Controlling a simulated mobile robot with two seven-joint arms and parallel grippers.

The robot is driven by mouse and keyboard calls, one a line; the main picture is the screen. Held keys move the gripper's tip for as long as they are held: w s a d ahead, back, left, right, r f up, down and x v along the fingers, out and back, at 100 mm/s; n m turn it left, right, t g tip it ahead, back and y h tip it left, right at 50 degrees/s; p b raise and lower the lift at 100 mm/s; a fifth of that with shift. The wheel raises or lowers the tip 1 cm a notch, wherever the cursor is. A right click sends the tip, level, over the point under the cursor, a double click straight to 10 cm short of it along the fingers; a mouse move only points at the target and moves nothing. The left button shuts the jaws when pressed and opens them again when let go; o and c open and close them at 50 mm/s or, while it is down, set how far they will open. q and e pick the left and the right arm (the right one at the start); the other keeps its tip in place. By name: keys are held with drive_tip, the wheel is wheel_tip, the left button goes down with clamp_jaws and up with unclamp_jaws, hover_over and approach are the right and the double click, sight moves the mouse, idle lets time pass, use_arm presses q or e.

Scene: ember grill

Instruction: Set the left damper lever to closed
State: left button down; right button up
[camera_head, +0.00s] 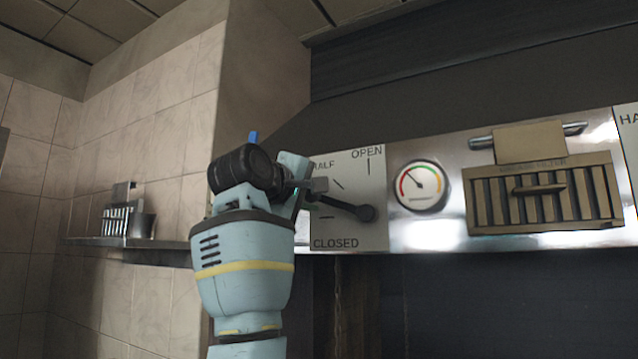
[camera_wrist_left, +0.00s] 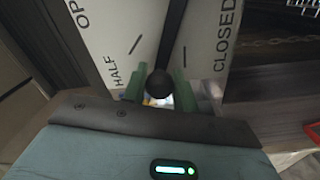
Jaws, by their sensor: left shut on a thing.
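The left damper lever (camera_head: 345,206) is a dark rod on a pale plate (camera_head: 376,234) marked OPEN, HALF and CLOSED. It reaches left and slightly up from its round pivot, between the HALF and CLOSED marks. My left gripper (camera_head: 314,189) is at the lever's free end and covers it in the head view. In the left wrist view, the black ball knob (camera_wrist_left: 160,82) sits between the two green fingers of the left gripper (camera_wrist_left: 158,92), which is shut on it. The rod shows between the two mark lines there too. My right gripper is in no view.
A round gauge (camera_head: 421,186) and a slotted vent plate (camera_head: 545,195) sit right of the lever plate on the shiny metal panel. A wall shelf (camera_head: 125,242) with small containers stands at the left. A beige hood wall rises behind my left arm.

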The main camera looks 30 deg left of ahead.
use_arm(q)
drive_tip(key=shift+a+f+n, duration=0.2)
drive_tip(key=shift+f+n, duration=0.8)
drive_tip(key=shift+n, duration=0.1)
drive_tip(key=shift+a+f+n, duration=0.2)
drive_tip(key=shift+f+n, duration=0.75)
drive_tip(key=shift+n, duration=0.15)
drive_tip(key=shift+w+f, duration=0.1)
drive_tip(key=shift+f, duration=0.05)
drive_tip(key=c, duration=1.1)
unclamp_jaws()
drive_tip(key=shift+c, duration=0.2)
drive_tip(key=shift+s, duration=0.25)
drive_tip(key=s, duration=0.7)
drive_tip(key=shift+s, duration=0.25)
